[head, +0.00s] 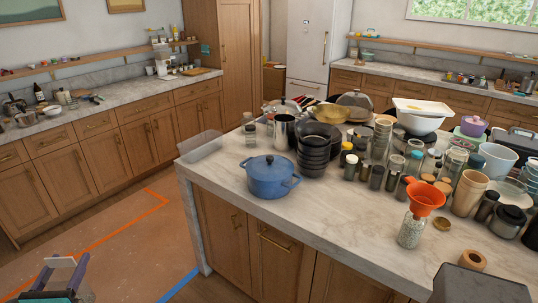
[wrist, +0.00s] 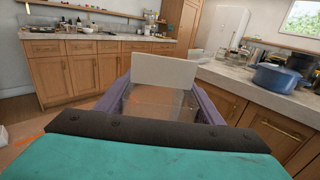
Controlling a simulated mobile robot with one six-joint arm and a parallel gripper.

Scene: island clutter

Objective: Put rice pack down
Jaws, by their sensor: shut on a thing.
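My gripper (head: 60,274) is at the lower left of the head view, out over the floor and apart from the island. In the wrist view its two purple fingers (wrist: 160,100) are shut on a pale, flat-topped rectangular pack (wrist: 163,70), which appears to be the rice pack. The pack's lower part looks see-through, and no rice grains can be made out. Its pale upper edge also shows in the head view (head: 61,262). My gripper's dark and teal body hides what lies below it.
The island counter (head: 225,180) is crowded. A clear bin (head: 200,146) is at its left corner, with a blue pot (head: 270,176) beside it. An orange funnel (head: 426,196) sits on a jar of white grains (head: 411,231).

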